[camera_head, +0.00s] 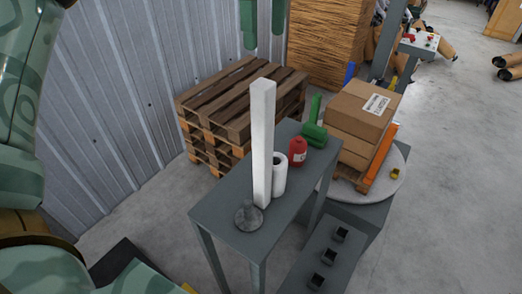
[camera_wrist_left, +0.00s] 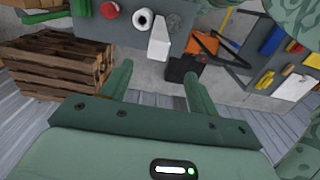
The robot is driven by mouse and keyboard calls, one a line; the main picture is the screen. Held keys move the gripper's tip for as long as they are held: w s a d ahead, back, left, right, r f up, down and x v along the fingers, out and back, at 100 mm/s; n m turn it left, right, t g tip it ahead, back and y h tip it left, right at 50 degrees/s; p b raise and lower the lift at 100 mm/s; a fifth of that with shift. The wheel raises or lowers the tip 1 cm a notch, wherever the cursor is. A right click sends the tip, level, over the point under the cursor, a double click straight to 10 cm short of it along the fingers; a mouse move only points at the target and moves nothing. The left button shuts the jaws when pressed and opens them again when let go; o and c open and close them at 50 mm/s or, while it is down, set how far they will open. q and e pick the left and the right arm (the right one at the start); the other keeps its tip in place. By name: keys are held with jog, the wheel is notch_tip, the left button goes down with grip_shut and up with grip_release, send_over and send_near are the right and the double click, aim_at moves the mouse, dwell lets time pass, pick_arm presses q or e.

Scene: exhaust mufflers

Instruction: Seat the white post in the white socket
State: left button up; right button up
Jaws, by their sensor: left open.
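The white post (camera_head: 263,145) is a tall square bar standing upright on the grey table (camera_head: 215,207). Its top also shows in the left wrist view (camera_wrist_left: 158,40). A short white hollow cylinder (camera_head: 280,176), which looks like the white socket, stands close behind and right of the post. Its dark round opening faces up and shows in the wrist view (camera_wrist_left: 143,18). My left gripper (camera_head: 264,44) is open and empty, at the top of the head view, with its fingers apart. In the wrist view its fingers (camera_wrist_left: 156,72) are clear of the post. My right gripper is not seen.
A dark grey bell-shaped piece (camera_head: 248,216) sits before the post. A red canister (camera_head: 297,152) and a green part (camera_head: 315,128) stand farther back. Pallets (camera_head: 240,105) stand behind left, stacked boxes (camera_head: 362,118) on a round plate at right. A grey rack (camera_head: 332,258) is in front.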

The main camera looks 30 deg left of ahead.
aim_at(263, 101)
pick_arm(q)
notch_tip(263, 101, down, 10)
jog(key=shift+r+b, duration=0.1)
jog(key=shift+b, duration=0.55)
jog(key=f, duration=0.5)
jog(key=shift+w+a+f, duration=0.2)
jog(key=shift+a, duration=0.05)
jog(key=shift+r, duration=0.1)
grip_shut()
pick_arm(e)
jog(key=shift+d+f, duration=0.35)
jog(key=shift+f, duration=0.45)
pick_arm(q)
jog(key=shift+r, duration=0.1)
